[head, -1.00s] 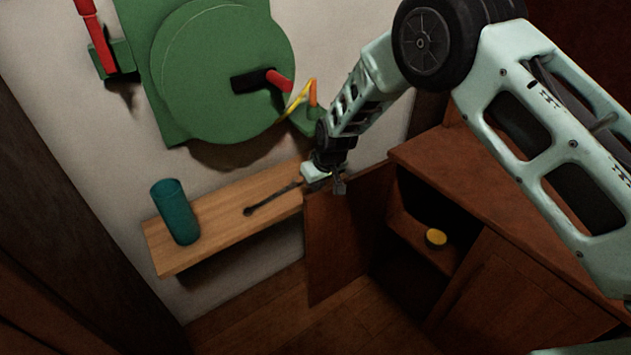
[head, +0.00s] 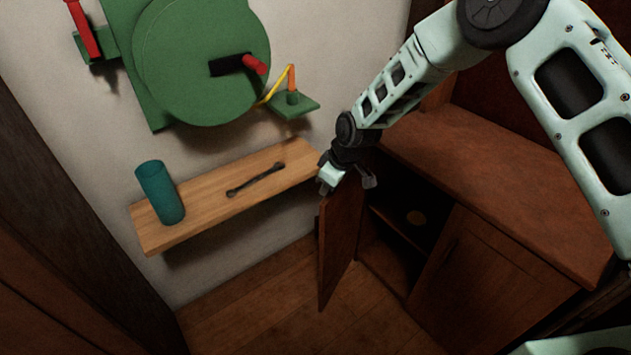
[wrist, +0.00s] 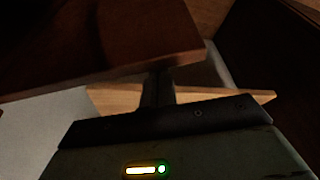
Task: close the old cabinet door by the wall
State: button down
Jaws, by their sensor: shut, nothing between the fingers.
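The old cabinet door (head: 338,238) is a dark brown wooden panel. It stands ajar at the left end of the cabinet (head: 489,271), seen at a steep angle in the head view. My gripper (head: 369,181) is shut and empty at the door's top edge, with its dark fingertips on the cabinet side. In the wrist view a dark brown panel, apparently the door (wrist: 100,38), fills the upper left, close to my dark fingers (wrist: 157,88). I cannot tell whether they touch it.
A wooden wall shelf (head: 215,206) holds a teal cup (head: 160,192) and a dark wrench (head: 256,180). A green wall fixture (head: 200,60) with a red handle hangs above. Floor shows below the door.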

jog(key=s+d+n+g+p, duration=0.1)
jog(key=d+n, duration=0.4)
jog(key=d, duration=0.8)
jog(key=s+d+n+g+p, duration=0.1)
jog(key=d+n, duration=0.4)
jog(key=d, duration=0.8)
jog(key=shift+s+d+n+g+p, duration=0.3)
jog(key=shift+g+p, duration=0.3)
jog(key=shift+p, duration=0.55)
jog(key=shift+s+a, duration=0.1)
notch_tip(320, 180, up, 10)
jog(key=shift+s+a+f+b, duration=0.15)
jog(key=shift+a+f+b, duration=0.1)
jog(key=shift+b, duration=0.05)
